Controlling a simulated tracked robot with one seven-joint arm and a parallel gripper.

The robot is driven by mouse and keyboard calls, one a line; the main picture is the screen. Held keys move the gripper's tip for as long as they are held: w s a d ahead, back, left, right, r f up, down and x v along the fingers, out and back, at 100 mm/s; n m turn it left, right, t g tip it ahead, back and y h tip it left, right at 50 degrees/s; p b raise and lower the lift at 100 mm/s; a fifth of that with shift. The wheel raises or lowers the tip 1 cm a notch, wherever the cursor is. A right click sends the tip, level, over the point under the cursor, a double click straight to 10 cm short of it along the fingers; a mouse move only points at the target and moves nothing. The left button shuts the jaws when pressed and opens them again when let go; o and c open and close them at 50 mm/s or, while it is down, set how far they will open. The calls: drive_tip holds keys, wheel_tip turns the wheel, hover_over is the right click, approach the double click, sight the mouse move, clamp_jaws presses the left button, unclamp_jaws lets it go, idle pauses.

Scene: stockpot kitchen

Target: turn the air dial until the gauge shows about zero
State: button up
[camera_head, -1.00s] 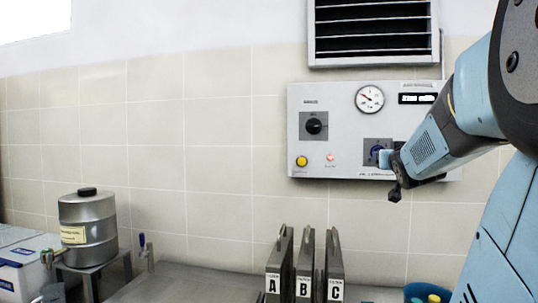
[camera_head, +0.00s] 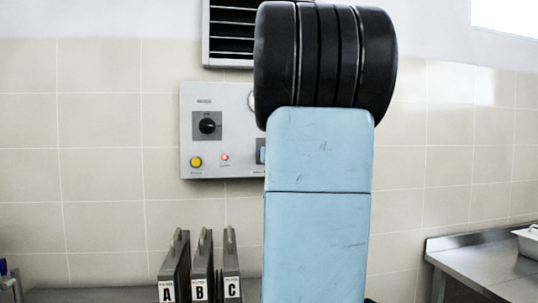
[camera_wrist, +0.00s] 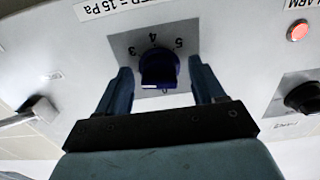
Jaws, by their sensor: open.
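The air dial, a dark blue knob (camera_wrist: 158,68), sits on a grey scale plate in the wrist view. The numbers 3, 4 and 5 show upside down above it and a 0 below it. My gripper (camera_wrist: 160,76) is open, with one blue finger on each side of the knob. A gap shows between each finger and the knob. In the head view my arm hides the dial and most of my gripper. Only the left edge of the gauge (camera_head: 251,99) shows there, so its needle and reading are hidden.
The control panel (camera_head: 222,140) also carries a black switch (camera_head: 207,125), a yellow button (camera_head: 196,162) and a red lamp (camera_head: 225,157). A lever (camera_wrist: 28,118) and the red lamp (camera_wrist: 297,31) flank the dial in the wrist view. Plates marked A, B and C stand below the panel.

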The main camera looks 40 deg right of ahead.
drive_tip(key=shift+w+d, duration=0.1)
drive_tip(key=shift+w, duration=0.05)
drive_tip(key=shift+c, duration=0.4)
drive_tip(key=c, duration=1)
drive_tip(key=shift+o, duration=0.2)
drive_tip(key=shift+n, duration=1.1)
drive_tip(key=o, duration=1)
drive_tip(key=shift+o, duration=0.2)
drive_tip(key=v, duration=1.4)
